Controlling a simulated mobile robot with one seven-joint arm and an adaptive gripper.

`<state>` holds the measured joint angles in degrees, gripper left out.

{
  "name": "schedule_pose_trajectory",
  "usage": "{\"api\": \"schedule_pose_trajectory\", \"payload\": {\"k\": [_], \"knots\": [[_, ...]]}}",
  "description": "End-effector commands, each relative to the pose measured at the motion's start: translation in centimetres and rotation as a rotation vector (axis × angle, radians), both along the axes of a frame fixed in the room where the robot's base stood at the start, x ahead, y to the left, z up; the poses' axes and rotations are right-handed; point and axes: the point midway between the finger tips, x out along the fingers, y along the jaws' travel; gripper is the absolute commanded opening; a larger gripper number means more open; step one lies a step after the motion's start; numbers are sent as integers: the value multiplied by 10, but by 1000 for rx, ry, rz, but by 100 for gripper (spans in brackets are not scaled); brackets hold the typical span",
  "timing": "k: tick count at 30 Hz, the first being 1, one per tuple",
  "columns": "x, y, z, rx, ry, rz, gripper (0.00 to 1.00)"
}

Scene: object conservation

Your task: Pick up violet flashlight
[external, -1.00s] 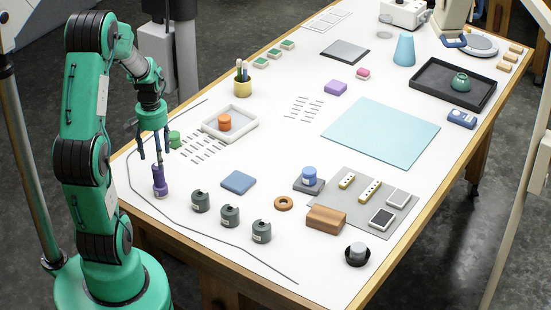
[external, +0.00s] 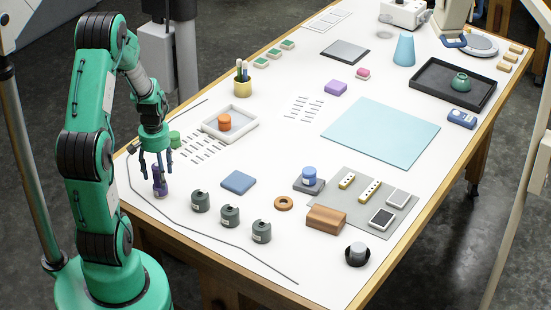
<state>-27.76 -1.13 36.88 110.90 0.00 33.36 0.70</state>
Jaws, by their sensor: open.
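The violet flashlight (external: 158,188) stands upright near the left edge of the white table, in the external view. The gripper is open. The fingers hide part of the flashlight's top, and I cannot tell whether any finger touches it.
Several dark grey weights, one of them here (external: 200,201), stand to the right of the flashlight. A thin dark cable (external: 205,234) runs along the table's near edge.

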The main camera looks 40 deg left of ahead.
Motion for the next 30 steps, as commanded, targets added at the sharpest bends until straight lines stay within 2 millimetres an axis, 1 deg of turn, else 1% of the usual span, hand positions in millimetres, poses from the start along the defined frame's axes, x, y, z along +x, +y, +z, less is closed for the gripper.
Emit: {"api": "schedule_pose_trajectory", "payload": {"k": [14,17,25,30], "knots": [[0,0,-6,0,1,0,64],[-1,1,-14,-1,2,0,64],[-1,3,-45,-1,3,0,64],[0,3,-54,0,0,0,64]]}}
